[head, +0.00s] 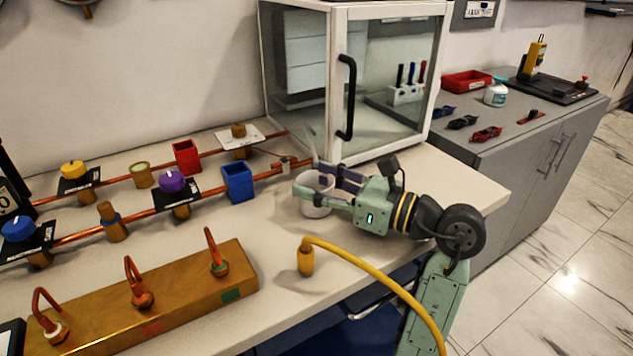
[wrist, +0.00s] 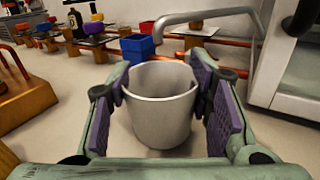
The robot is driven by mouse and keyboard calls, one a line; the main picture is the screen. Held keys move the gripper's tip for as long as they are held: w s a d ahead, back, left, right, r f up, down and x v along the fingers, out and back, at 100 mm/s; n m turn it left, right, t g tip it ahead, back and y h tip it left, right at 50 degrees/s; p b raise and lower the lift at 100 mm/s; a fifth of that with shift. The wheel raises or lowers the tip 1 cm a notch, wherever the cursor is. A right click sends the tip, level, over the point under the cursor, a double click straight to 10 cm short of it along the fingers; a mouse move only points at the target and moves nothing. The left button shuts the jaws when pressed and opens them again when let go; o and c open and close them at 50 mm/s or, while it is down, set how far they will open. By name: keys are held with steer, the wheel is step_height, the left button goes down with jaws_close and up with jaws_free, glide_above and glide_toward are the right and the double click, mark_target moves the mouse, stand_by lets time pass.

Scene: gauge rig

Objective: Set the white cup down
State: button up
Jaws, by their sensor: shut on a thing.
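The white cup (head: 314,205) is upright near the right part of the white bench (head: 285,290), in front of the glass-doored cabinet. My gripper (head: 325,190) reaches in from the right and is shut on the cup. In the wrist view the cup (wrist: 162,108) sits between the two purple finger pads of my gripper (wrist: 165,100), and its open rim faces up. The cup looks empty as far as its inside shows. Its base is close to the bench top; I cannot tell whether it touches.
A blue open box (head: 238,182) and copper pipes with knobs stand left of the cup. The cabinet (head: 385,85) is behind. A yellow cable (head: 365,268) with its plug lies in front. Bare bench lies between the cup and the brass block (head: 140,300).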

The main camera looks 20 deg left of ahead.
steer(key=o, duration=1.1)
steer(key=shift+r+p, duration=0.2)
steer(key=shift+p, duration=0.1)
steer(key=d+b, duration=0.1)
steer(key=d, duration=0.2)
steer(key=s+d, duration=0.1)
steer(key=d, duration=0.3)
steer(key=d+b, duration=0.1)
steer(key=d, duration=0.2)
steer(key=shift+s+d+f+b, duration=0.15)
steer(key=shift+s+d+b, duration=0.05)
steer(key=shift+d+b, duration=0.1)
steer(key=shift+s+d, duration=0.1)
steer(key=shift+d, duration=0.55)
